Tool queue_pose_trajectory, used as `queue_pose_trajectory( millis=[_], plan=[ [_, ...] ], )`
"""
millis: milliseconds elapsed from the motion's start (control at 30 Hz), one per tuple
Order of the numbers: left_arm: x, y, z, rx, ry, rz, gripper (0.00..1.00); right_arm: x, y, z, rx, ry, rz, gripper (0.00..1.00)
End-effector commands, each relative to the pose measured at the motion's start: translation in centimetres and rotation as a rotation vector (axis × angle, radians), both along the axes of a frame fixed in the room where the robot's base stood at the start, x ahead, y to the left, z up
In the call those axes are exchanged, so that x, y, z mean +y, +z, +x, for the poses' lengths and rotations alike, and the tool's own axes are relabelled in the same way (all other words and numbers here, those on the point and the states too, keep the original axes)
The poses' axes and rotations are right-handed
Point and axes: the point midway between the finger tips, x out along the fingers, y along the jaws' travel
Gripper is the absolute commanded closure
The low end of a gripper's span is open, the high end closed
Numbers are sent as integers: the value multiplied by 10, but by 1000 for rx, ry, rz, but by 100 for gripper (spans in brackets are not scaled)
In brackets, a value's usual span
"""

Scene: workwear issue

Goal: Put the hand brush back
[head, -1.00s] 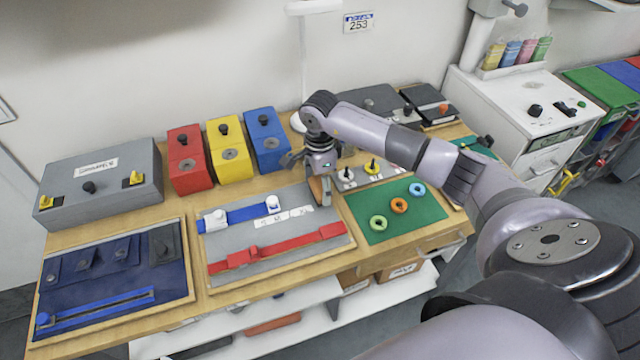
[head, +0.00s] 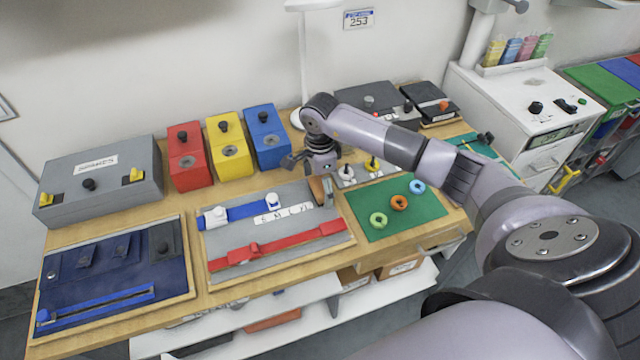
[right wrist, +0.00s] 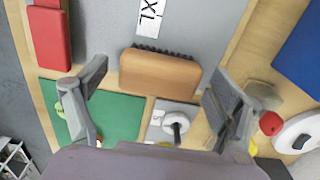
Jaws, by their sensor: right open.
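The hand brush (head: 321,190) has a tan wooden back and dark bristles. It sits at the right edge of the grey board (head: 290,234), beside the green mat. In the right wrist view the brush (right wrist: 160,72) lies ahead, between the two spread fingers, with clear gaps on both sides. My right gripper (head: 312,166) is open and empty, just behind and above the brush in the head view. Its fingers also show in the right wrist view (right wrist: 158,88). My left gripper is out of view.
The grey board carries a blue strap (head: 245,212) and a red strap (head: 280,243). The green mat (head: 375,233) holds three coloured rings. Small knobbed pieces (head: 347,173) stand close right of the gripper. Red, yellow and blue (head: 266,138) boxes stand to its left.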

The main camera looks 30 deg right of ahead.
Motion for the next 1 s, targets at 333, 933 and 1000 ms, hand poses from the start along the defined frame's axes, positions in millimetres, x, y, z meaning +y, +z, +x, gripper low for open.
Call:
queue_pose_trajectory(
  millis=[333, 933, 1000],
  plan=[
    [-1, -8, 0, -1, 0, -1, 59, -1, 26, 2, -7, 1, -2, 14],
    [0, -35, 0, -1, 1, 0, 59, 0, 122, 0, 0, 0, 0, 14],
    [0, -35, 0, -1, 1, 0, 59, 0, 123, 0, 0, 0, 0, 14]
  ],
)
